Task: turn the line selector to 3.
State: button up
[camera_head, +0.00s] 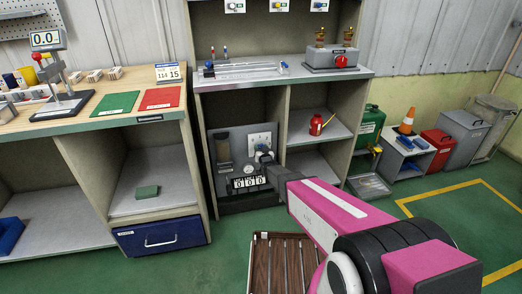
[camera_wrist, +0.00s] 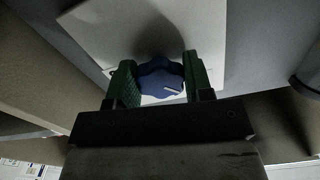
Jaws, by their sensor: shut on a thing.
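The line selector is a blue lobed knob (camera_wrist: 160,78) with a short white pointer mark, set on a white plate (camera_wrist: 100,35). In the wrist view my gripper (camera_wrist: 161,75) has a green finger on each side of the knob and is shut on it. The pointer mark slants to the right in that view. In the head view my gripper (camera_head: 264,158) reaches the white plate (camera_head: 261,136) on a grey panel in the lower cabinet, and it hides most of the knob. The number that the pointer faces cannot be read.
A round gauge (camera_head: 248,168) and a counter with white digits (camera_head: 248,183) sit just below the plate. The cabinet wall (camera_head: 282,120) stands close on the right. A slatted brown platform (camera_head: 280,262) lies on the floor in front.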

jog(key=m, duration=0.3)
jog(key=shift+m, duration=0.4)
jog(key=m, duration=0.3)
jog(key=shift+a+m, duration=0.1)
jog(key=shift+m, duration=0.2)
jog(key=m, duration=0.7)
jog(key=shift+r, duration=0.15)
jog(key=m, duration=0.6)
jog(key=shift+r+m, duration=0.1)
jog(key=shift+m, duration=0.2)
jog(key=m, duration=0.5)
jog(key=shift+m, duration=0.3)
jog(key=o, duration=0.9)
